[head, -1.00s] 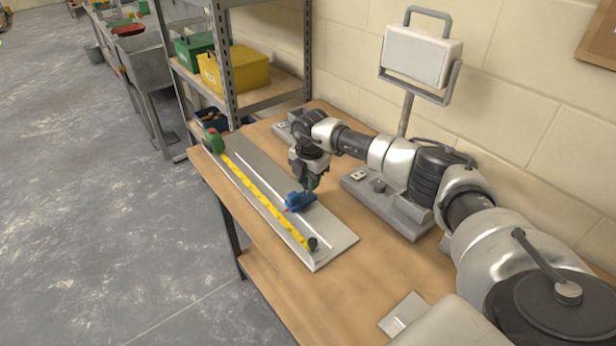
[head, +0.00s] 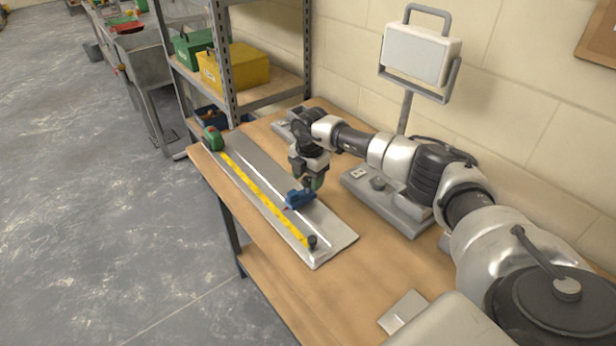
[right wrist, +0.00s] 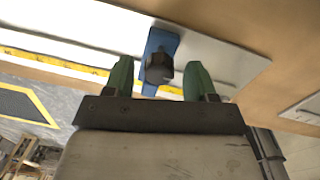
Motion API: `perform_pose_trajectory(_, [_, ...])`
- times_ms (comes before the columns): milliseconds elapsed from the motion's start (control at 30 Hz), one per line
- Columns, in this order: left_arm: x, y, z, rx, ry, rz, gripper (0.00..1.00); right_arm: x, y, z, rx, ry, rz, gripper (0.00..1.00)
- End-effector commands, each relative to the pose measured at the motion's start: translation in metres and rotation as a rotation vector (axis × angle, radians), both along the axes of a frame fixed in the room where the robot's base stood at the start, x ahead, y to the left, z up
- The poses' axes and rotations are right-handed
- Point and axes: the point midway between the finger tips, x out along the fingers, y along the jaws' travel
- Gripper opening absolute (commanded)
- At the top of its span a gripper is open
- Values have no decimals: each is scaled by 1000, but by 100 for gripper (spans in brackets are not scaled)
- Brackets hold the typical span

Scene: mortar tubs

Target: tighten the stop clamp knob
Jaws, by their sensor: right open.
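The stop clamp is a blue block (head: 299,199) on the grey metal plate (head: 335,243), beside the yellow tape. In the right wrist view the blue clamp (right wrist: 153,48) carries a dark knob (right wrist: 159,68). My right gripper (head: 313,183) is just above and behind the clamp in the head view. Its green fingers (right wrist: 160,80) are open in the right wrist view, one on each side of the knob, with gaps between them and it. They hold nothing. My left gripper is not in view.
A green tape measure (head: 214,138) sits at the far end of the plate, and its yellow tape (head: 262,194) runs to a dark post (head: 312,242) at the near end. A grey base with a knob (head: 378,184) stands by the wall. Shelves with a yellow box (head: 235,68) stand behind.

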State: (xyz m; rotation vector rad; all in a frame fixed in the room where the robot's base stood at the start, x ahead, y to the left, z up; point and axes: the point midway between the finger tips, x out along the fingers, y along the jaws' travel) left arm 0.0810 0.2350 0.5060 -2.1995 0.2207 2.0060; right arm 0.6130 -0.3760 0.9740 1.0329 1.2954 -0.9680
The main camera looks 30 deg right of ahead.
Motion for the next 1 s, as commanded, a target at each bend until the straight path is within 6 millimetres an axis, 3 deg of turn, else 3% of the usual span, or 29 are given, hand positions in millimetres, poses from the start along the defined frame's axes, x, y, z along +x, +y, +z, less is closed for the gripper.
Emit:
perform_pose_trajectory(167, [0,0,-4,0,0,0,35,0,-1,13,0,-2,-1,56])
perform_pose_trajectory(600, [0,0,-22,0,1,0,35,-4,-2,93,0,-3,-1,56])
perform_pose_trajectory(800, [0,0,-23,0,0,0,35,-5,-2,107,0,-1,-1,56])
perform_pose_trajectory(1000, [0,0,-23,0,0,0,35,-5,-2,108,0,0,-1,56])
